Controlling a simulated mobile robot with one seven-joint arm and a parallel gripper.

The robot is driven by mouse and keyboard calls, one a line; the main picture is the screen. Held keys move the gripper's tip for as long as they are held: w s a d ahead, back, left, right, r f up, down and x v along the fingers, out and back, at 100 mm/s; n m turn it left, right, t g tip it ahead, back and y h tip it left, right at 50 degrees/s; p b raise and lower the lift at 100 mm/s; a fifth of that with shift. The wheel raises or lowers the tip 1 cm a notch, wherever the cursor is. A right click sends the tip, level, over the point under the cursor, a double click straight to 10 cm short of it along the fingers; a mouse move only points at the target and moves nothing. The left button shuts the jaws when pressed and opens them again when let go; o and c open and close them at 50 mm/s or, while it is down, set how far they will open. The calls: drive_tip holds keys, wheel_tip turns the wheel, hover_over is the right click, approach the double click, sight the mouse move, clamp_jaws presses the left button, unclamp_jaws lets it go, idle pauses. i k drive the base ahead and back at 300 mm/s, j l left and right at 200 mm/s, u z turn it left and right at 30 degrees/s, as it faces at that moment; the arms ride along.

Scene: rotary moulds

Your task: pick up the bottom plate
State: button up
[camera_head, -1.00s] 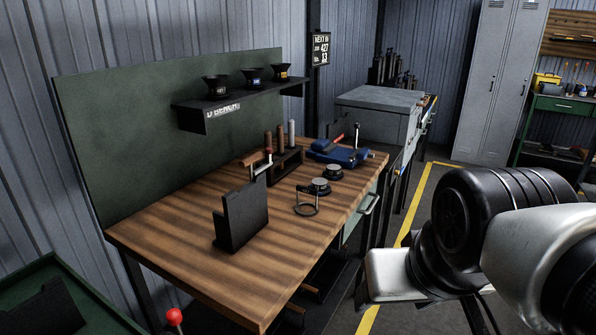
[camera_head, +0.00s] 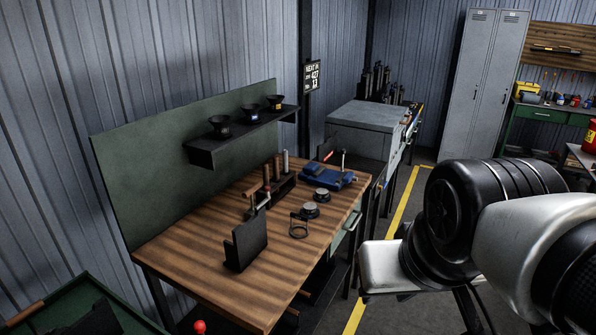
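I cannot tell which thing is the bottom plate. Two small round pieces with pale tops, a nearer one (camera_head: 309,210) and a farther one (camera_head: 322,195), sit on the wooden workbench (camera_head: 205,285). My arm (camera_head: 470,220) fills the right side, in front of the floor and apart from the bench. My gripper is not in view.
A blue vise (camera_head: 335,179) sits at the bench's far end. Wooden-handled tools (camera_head: 276,172) stand in a rack behind. A shelf (camera_head: 240,138) bears several black cups. A green tray (camera_head: 60,300) is at lower left. The bench's front left is bare.

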sight(322, 195)
drive_tip(key=k+u, duration=0.15)
drive_tip(key=u, duration=0.35)
drive_tip(key=k+j+u, duration=0.1)
drive_tip(key=u, duration=0.35)
drive_tip(key=i+l+u, duration=0.1)
drive_tip(key=l+u, duration=0.15)
drive_tip(key=i+l+u, duration=0.1)
drive_tip(key=l+u, duration=0.15)
drive_tip(key=l, duration=0.2)
drive_tip(key=i+l, duration=0.15)
drive_tip(key=l, duration=0.35)
drive_tip(key=i+l, duration=0.15)
drive_tip(key=l, duration=0.3)
drive_tip(key=i+l, duration=0.1)
drive_tip(key=l, duration=0.4)
drive_tip(key=i+l, duration=0.15)
drive_tip(key=l, duration=0.3)
drive_tip(key=i+l, duration=0.15)
drive_tip(key=l, duration=0.35)
drive_tip(key=i+l, duration=0.15)
drive_tip(key=l, duration=0.3)
drive_tip(key=i+l, duration=0.1)
drive_tip(key=l, duration=0.4)
drive_tip(key=i+l, duration=0.15)
drive_tip(key=l, duration=0.35)
